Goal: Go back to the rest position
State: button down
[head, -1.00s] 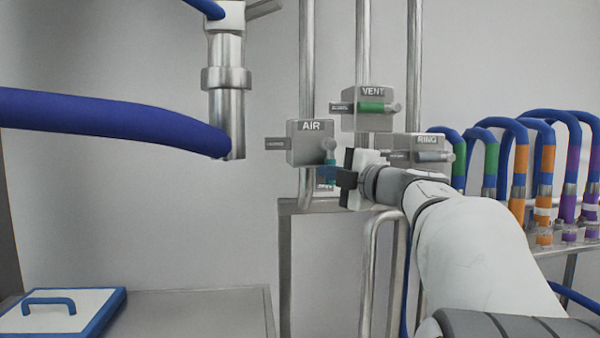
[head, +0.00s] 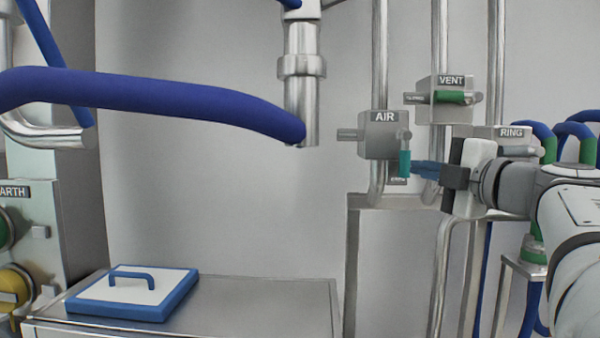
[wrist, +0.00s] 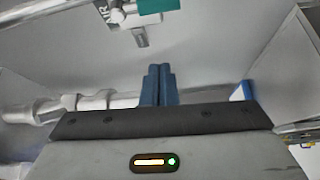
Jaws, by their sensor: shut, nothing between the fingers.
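My gripper (head: 424,170) is in the right half of the head view, reaching left from my white and grey arm. Its blue fingers are together with nothing between them. They also show side by side in the wrist view (wrist: 159,85). The AIR valve box (head: 381,135) is just left of the fingertips in the head view. Its teal handle (head: 405,163) hangs down close to the fingertips; I cannot tell from the head view whether they touch. In the wrist view the teal handle (wrist: 158,5) shows beyond the fingertips with a gap.
The VENT valve (head: 448,98) and RING valve (head: 503,138) are near my gripper and arm on upright pipes. A blue hose (head: 150,101) crosses the upper left. A blue-rimmed lid (head: 130,292) lies on a grey counter (head: 262,305). An EARTH panel (head: 30,225) stands at the left.

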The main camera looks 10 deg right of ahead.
notch_tip(320, 180, down, 22)
jog(key=a+r+m+g+h, duration=0.15)
jog(key=m+g+h, duration=0.35)
jog(key=m+h, duration=1)
jog(key=s+a+f+m+g+y, duration=0.2)
jog(key=s+a+f+g+y, duration=0.2)
jog(key=s+a+f, duration=0.2)
jog(key=s+a+f+m+g+y, duration=0.3)
jog(key=s+a+f+g+y, duration=0.2)
jog(key=s+f, duration=0.5)
notch_tip(320, 180, down, 4)
jog(key=shift+a+r+m, duration=0.1)
jog(key=shift+a+m, duration=0.2)
jog(key=shift+a, duration=0.5)
jog(key=c, duration=2.1)
grip_release()
